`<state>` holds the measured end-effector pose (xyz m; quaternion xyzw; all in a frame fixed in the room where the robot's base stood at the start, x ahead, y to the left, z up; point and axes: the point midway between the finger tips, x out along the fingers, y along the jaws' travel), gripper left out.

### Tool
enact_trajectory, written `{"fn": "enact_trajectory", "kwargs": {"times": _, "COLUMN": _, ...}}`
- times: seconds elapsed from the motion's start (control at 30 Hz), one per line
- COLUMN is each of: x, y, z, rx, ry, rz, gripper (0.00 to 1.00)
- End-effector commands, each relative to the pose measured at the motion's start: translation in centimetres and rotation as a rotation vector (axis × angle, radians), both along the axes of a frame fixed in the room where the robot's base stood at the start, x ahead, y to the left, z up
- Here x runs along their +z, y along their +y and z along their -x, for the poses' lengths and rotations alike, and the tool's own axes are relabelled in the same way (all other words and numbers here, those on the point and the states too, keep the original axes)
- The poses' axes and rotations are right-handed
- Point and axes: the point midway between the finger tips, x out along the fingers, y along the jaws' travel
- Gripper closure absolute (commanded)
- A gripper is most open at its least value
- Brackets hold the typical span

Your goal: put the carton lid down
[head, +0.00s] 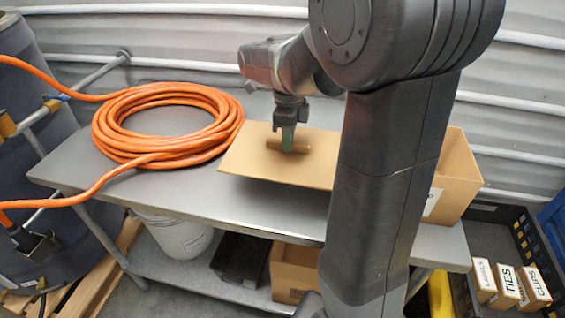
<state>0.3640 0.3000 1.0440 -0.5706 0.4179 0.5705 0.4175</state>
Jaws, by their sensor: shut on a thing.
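The carton lid (262,168) is a flat tan cardboard panel with a small raised grip on top. It is in the middle of the head view, over the grey bench, with a dark shadow beneath its front edge. My gripper (288,146) points down and is shut on the lid's grip. Whether the lid's far side touches the bench I cannot tell. The open tan carton (457,180) stands to the right on the bench, with a white label on its front. My arm hides part of the carton and the right end of the lid.
A coiled orange hose (112,135) lies on the bench (190,192) just left of the lid. A blue-grey drum (30,150) stands at far left. A dark crate (520,235) with small labelled boxes is at lower right. The lower shelf holds a white bucket (178,236).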

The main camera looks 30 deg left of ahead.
Motion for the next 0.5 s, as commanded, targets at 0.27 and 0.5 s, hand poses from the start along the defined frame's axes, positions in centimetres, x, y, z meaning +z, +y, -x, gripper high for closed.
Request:
{"fn": "enact_trajectory", "kwargs": {"times": 0.27, "x": -4.2, "y": 0.0, "z": 0.0, "rx": 0.0, "ry": 0.001, "rz": 0.001, "gripper": 1.0}}
{"fn": "enact_trajectory", "kwargs": {"times": 0.5, "x": -7.4, "y": 0.0, "z": 0.0, "rx": 0.0, "ry": 0.002, "rz": 0.003, "gripper": 1.0}}
